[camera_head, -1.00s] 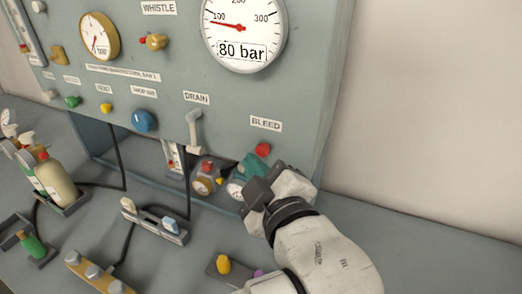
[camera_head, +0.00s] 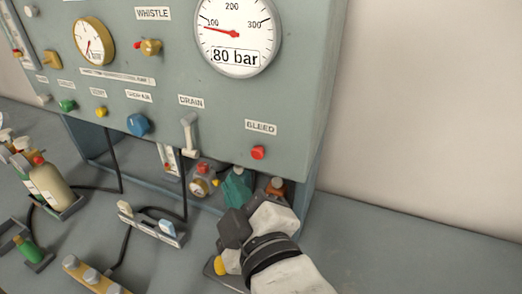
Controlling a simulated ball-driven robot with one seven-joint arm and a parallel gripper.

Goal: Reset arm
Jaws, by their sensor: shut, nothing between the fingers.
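My gripper (camera_head: 235,226), with dark fingers and a white and black wrist, is in the lower middle of the head view. It is below the grey-green panel (camera_head: 285,95) and in front of a teal fitting (camera_head: 236,187), partly covering it. Its fingers are shut with nothing visible between them; the tips are hard to make out. My white forearm comes in from the bottom edge. The red knob (camera_head: 258,152) under the BLEED label is above the gripper, apart from it.
A large gauge (camera_head: 238,36) reads about 80 bar. The DRAIN lever (camera_head: 190,134) and blue knob (camera_head: 138,125) stick out from the panel. A bottle (camera_head: 50,188), a small rack (camera_head: 152,224) and a yellow knob (camera_head: 219,266) stand on the bench. The bench at right (camera_head: 420,245) is clear.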

